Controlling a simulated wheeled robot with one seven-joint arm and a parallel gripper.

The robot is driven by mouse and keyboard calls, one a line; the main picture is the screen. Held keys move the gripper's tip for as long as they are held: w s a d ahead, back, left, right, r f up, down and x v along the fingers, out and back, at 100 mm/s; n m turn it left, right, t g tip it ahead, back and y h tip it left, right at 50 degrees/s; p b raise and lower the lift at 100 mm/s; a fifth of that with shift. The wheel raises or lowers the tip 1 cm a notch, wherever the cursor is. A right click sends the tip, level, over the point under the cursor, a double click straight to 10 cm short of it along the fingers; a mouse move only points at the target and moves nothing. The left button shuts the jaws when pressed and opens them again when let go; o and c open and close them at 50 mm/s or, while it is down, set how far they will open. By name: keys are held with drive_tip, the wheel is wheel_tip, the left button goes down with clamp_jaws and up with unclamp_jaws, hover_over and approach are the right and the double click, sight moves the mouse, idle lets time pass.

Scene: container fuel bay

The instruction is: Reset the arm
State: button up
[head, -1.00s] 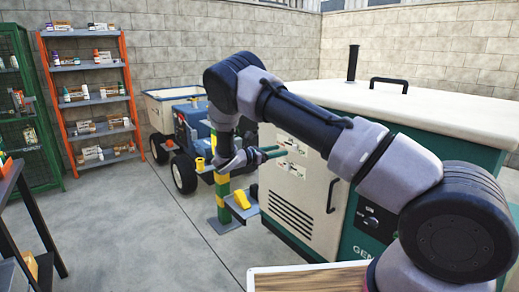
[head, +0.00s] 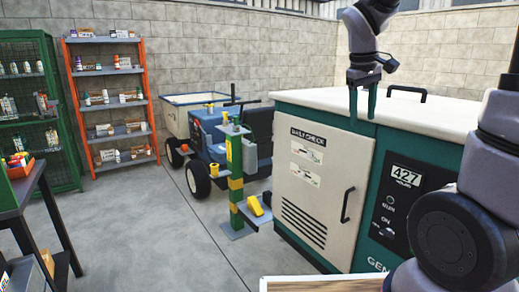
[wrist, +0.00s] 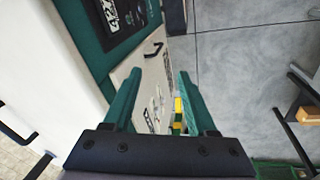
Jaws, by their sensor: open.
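My gripper (head: 362,103) hangs from my raised arm in the head view, fingers pointing down, in front of the upper edge of the generator cabinet (head: 318,205). Its two green fingers are apart, with nothing between them. In the wrist view my gripper (wrist: 160,95) also shows open, with the cabinet's door and handle beyond the fingers at the left and the floor at the right. Whether the fingers touch the cabinet cannot be told.
A green and yellow post (head: 235,180) with a yellow item on its low shelf stands left of the cabinet. Behind it is a blue vehicle (head: 210,130). Orange shelves (head: 152,100) and a green cage rack stand at the back left. A dark table (head: 22,190) is at left. Open floor lies between.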

drive_tip(key=s+a+r+m+t+y, duration=0.1)
drive_tip(key=s+r+m+t+y, duration=0.1)
drive_tip(key=s, duration=0.5)
drive_tip(key=s+a+r+m+t+y, duration=0.2)
drive_tip(key=s+r+m+t, duration=0.1)
drive_tip(key=s, duration=0.4)
drive_tip(key=r+m, duration=0.1)
drive_tip(key=m, duration=0.1)
drive_tip(key=shift+m, duration=0.3)
drive_tip(key=shift+d+r, duration=0.1)
